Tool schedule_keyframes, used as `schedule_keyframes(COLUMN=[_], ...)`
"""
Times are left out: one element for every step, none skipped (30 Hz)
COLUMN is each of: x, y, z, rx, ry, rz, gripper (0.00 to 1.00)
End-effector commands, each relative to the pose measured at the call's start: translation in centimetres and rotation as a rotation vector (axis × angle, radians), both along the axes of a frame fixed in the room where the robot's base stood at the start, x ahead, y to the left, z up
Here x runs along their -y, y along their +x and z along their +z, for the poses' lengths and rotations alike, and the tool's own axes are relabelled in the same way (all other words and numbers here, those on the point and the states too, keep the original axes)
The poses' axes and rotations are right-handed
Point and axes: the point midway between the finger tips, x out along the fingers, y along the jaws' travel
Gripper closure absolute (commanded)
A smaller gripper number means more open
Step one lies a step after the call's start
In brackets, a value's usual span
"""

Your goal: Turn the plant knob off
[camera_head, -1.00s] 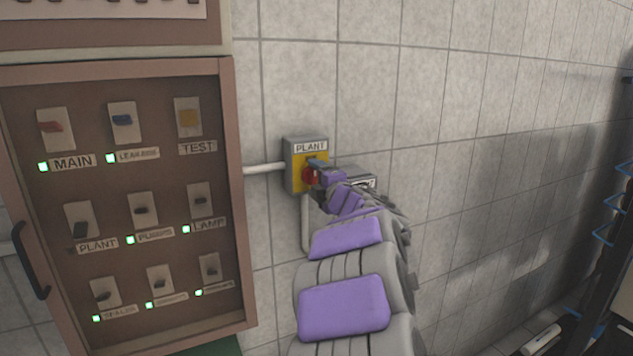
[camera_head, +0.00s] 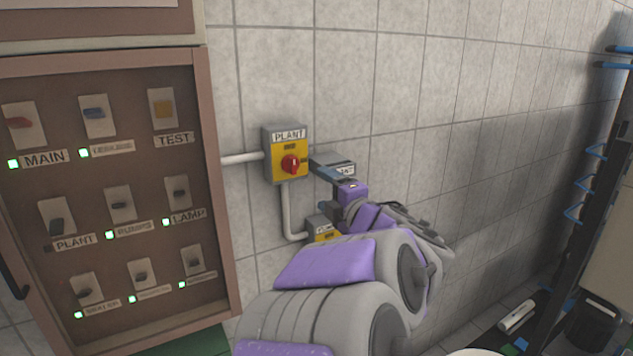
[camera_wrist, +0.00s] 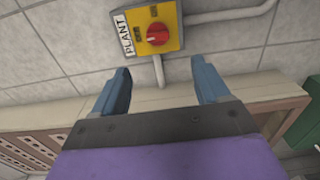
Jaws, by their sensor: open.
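The red plant knob (camera_head: 291,164) sits on the yellow face of a grey wall box labelled PLANT (camera_head: 289,136). In the wrist view the red knob (camera_wrist: 157,34) is on the yellow plate (camera_wrist: 178,14), ahead of my gripper (camera_wrist: 163,76). My gripper's two blue fingers are spread wide with nothing between them, and they are apart from the knob. In the head view my gripper (camera_head: 328,170) is to the right of the box and slightly below the knob, and its fingers partly overlap another grey box.
A brown breaker cabinet (camera_head: 215,200) with several labelled switches stands at the left. White conduit (camera_head: 287,210) runs below the box to a smaller yellow and grey box (camera_head: 322,230). Tiled wall extends right to a dark rack (camera_head: 590,215).

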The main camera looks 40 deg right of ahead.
Motion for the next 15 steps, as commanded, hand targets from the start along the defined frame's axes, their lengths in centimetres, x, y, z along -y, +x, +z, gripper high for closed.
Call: schedule_keyframes(x=[-0.1,-0.2,-0.3,-0.4,-0.4,-0.5,-0.5,-0.5,-0.5,-0.5,-0.5,-0.5,-0.5,-0.5,-0.5], y=[-0.7,-0.9,-1.2,-1.4,-1.5,-1.7,-1.8,-1.8,-1.9,-1.9,-1.9,-1.9,-1.9,-1.9,-1.8], z=[0.2,0.2,0.2,0.2,0.1,0.1,0.1,0.0,0.0,0.0,0.0,0.0,0.0,0.0,0.0], rx=[0.0,0.0,0.001,0.001,0.001,0.0,0.001,0.001,0.0,0.0,0.0,0.0,0.0,0.0,0.001], ry=[-0.003,-0.003,-0.003,-0.003,-0.002,-0.002,-0.001,-0.001,-0.001,-0.001,0.0,0.0,0.0,0.0,0.0], rz=[-0.004,-0.003,-0.001,0.0,0.001,0.001,0.001,0.001,0.001,0.001,0.002,0.002,0.001,0.002,0.001], gripper=[0.25,0.25,0.25,0.25,0.25,0.25,0.25,0.25,0.25,0.25,0.25,0.25,0.25,0.25,0.25])
